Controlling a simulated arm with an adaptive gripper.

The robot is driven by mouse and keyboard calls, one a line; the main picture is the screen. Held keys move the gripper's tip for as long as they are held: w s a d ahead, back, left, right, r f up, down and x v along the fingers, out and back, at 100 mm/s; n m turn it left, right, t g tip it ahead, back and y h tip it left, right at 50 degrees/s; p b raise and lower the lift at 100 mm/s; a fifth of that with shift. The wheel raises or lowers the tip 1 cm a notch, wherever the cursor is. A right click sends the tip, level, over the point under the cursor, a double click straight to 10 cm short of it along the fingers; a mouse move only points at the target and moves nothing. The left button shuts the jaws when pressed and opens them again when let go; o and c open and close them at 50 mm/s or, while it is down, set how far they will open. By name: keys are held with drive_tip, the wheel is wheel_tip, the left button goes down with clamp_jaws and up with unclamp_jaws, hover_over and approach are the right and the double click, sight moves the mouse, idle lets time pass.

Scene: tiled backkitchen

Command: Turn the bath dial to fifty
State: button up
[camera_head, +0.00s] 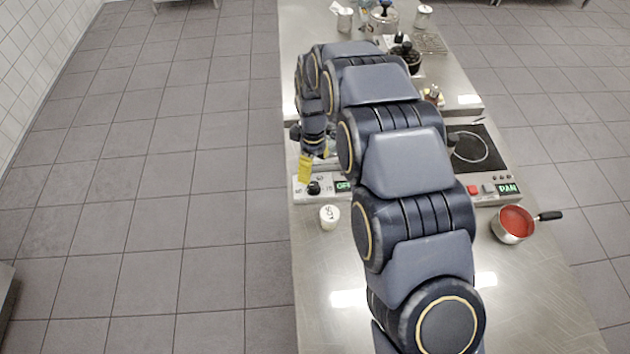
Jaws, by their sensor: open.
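The bath's control panel (301,189) is a pale box front near the left edge of the steel counter. Its black dial (313,188) sits in the middle of the panel, with a green-lit display (343,186) to its right that seems to read OFF. My gripper (305,177) hangs just above and slightly left of the dial, with yellow fingers pointing down. It is open and nothing shows in it. I cannot tell whether a fingertip touches the dial. The dial's pointer is too small to read. My arm hides most of the bath behind the panel.
A white-lidded jar (329,217) stands in front of the panel. At right are a hob (474,147) with a PAN display and a saucepan of red sauce (514,223). Pots and jars (384,17) stand at the far end. The counter's front (335,275) is clear.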

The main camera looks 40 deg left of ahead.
sight(314, 185)
wheel_tip(314, 185, down, 8)
drive_tip(key=shift+r, duration=0.15)
idle(0.3)
drive_tip(key=shift+d, duration=0.1)
clamp_jaws()
